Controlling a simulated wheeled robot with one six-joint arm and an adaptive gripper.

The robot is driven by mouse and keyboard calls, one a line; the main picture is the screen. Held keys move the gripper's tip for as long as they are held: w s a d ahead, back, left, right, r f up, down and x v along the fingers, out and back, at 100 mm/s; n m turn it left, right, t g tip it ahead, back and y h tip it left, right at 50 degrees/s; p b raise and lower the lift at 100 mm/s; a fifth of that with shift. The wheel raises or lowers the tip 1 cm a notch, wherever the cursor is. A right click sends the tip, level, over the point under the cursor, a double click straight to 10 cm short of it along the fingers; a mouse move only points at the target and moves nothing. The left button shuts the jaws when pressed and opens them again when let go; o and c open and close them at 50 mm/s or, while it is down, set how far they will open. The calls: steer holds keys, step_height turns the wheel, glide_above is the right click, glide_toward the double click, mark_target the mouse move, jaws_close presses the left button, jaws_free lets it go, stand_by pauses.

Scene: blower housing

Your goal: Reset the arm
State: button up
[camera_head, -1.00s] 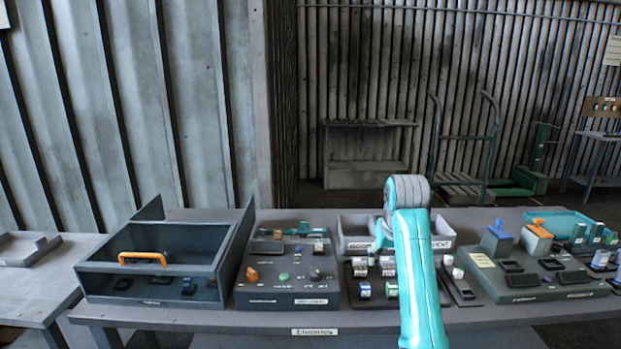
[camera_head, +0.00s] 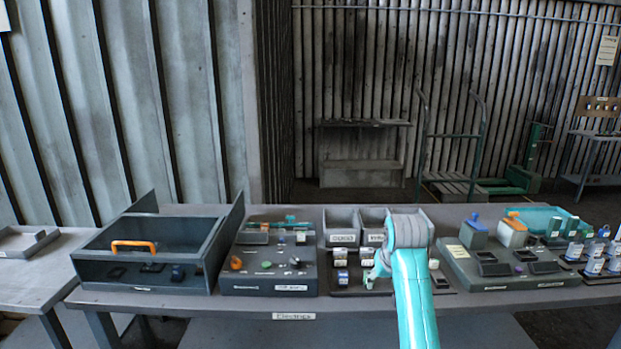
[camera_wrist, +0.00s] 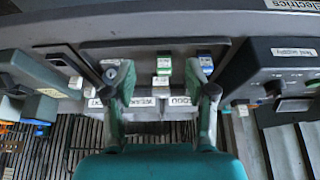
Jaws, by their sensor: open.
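My arm is turquoise with a grey joint and reaches over the middle of the bench in the head view. My gripper (camera_head: 378,272) hangs in front of the two grey bins (camera_head: 343,219), above the dark tray with small white-topped blocks (camera_head: 341,262). In the wrist view my gripper (camera_wrist: 158,72) has its two fingers wide apart with nothing between them. A green-and-white block (camera_wrist: 164,68) shows beyond and between the fingertips, apart from them as far as I can tell. Part of the right bin and tray is hidden behind my arm.
An open grey box with an orange handle (camera_head: 133,246) stands at the left. Beside it is a control panel (camera_head: 268,278) with knobs. At the right are a panel with blue and orange pieces (camera_head: 512,268) and several bottles (camera_head: 594,257). The bench front edge carries a label (camera_head: 294,316).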

steer(key=s+f+t, duration=0.1)
steer(key=s+f, duration=0.4)
steer(key=f, duration=0.5)
steer(key=s+f+t, duration=0.1)
steer(key=s+f, duration=0.4)
steer(key=f, duration=0.6)
steer(key=s+f+t, duration=0.1)
steer(key=s+f, duration=0.4)
steer(key=s, duration=0.4)
steer(key=s+f+t, duration=0.2)
steer(key=s+f, duration=0.2)
steer(key=s, duration=0.5)
steer(key=s+r+t, duration=0.1)
steer(key=s+r, duration=0.1)
steer(key=s, duration=0.8)
steer(key=s+r+t, duration=0.1)
steer(key=s+r, duration=0.1)
steer(key=s, duration=0.9)
steer(key=s+r+t, duration=0.2)
steer(key=s+r, duration=1.1)
steer(key=r, duration=0.1)
steer(key=shift+s+t, duration=0.3)
steer(key=shift+s, duration=0.1)
